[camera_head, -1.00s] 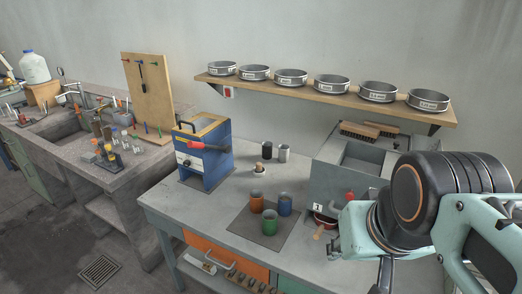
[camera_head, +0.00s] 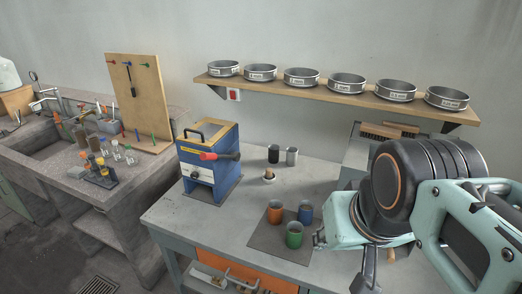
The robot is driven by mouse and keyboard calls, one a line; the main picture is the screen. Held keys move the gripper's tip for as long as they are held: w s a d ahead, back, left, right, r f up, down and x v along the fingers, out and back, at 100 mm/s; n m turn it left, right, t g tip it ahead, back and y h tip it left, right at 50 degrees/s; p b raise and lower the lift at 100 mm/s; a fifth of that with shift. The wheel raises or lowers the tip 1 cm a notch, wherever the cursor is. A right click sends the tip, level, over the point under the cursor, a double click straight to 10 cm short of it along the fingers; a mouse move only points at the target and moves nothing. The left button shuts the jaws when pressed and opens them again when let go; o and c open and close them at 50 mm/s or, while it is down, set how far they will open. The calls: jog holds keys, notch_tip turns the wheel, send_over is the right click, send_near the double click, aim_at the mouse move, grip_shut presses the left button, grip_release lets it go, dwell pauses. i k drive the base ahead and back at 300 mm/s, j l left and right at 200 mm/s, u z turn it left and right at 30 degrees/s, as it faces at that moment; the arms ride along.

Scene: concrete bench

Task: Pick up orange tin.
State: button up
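The orange tin (camera_head: 275,212) stands upright on a dark mat (camera_head: 266,240) on the grey bench. A blue tin (camera_head: 305,213) stands to its right and a green tin (camera_head: 294,234) in front, close beside it. My gripper (camera_head: 342,262) is at the right of the view, to the right of the tins and apart from them. My arm hides part of it, and the finger gap does not show clearly. I see nothing held in it.
A black cup (camera_head: 273,154), a metal cup (camera_head: 292,156) and a small wooden-topped item (camera_head: 269,174) stand behind. A wall shelf (camera_head: 340,97) holds several sieves. The bench's front left is clear.

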aim_at(275, 207)
jog(key=i+j, duration=0.15)
jog(key=j, duration=0.25)
jog(key=i+j, duration=0.1)
jog(key=j, duration=0.25)
jog(key=i+j+z, duration=0.1)
jog(key=j, duration=0.3)
jog(key=i+j, duration=0.15)
jog(key=j, duration=0.25)
